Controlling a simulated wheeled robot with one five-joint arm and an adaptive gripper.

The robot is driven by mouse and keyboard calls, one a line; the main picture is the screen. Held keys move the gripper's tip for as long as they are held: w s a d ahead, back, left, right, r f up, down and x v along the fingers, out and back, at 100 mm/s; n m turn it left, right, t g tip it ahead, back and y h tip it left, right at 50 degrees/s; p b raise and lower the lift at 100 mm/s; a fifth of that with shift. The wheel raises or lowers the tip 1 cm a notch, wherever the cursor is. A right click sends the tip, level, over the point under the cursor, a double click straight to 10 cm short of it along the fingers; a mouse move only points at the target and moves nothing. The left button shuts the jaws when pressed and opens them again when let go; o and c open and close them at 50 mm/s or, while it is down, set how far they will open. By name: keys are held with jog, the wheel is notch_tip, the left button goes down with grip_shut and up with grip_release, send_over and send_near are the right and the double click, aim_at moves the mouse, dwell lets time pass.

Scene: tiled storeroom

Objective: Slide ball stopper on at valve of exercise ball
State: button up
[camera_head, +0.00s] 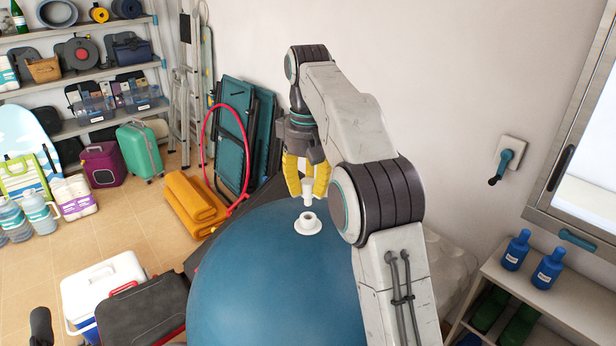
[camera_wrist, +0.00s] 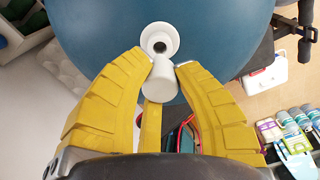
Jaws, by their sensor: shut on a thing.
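The exercise ball (camera_head: 265,270) is large and blue and fills the lower middle of the head view. Its white round valve (camera_head: 308,223) sits on top, with a raised collar around a dark hole; it also shows in the wrist view (camera_wrist: 160,36). My gripper (camera_head: 307,180) has yellow fingers, shut on the white ball stopper (camera_head: 308,190). In the wrist view the stopper (camera_wrist: 162,82) is between the fingertips, beside the valve in the picture. In the head view it hangs just above the valve opening. Whether they touch is hard to tell.
A shelf unit (camera_head: 85,77) stands at the back left. Folded teal chairs (camera_head: 232,140) and a red hoop (camera_head: 203,135) lean on the wall behind the ball. A cooler (camera_head: 103,285) and a dark case (camera_head: 150,312) are at the front left. A low shelf (camera_head: 540,287) with blue bottles is at the right.

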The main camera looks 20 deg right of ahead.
aim_at(308, 205)
jog(key=shift+f, duration=1)
dwell(0.5)
jog(key=shift+f+b, duration=1.1)
jog(key=shift+f, duration=0.65)
dwell(0.4)
jog(key=o, duration=1)
jog(key=shift+r, duration=0.1)
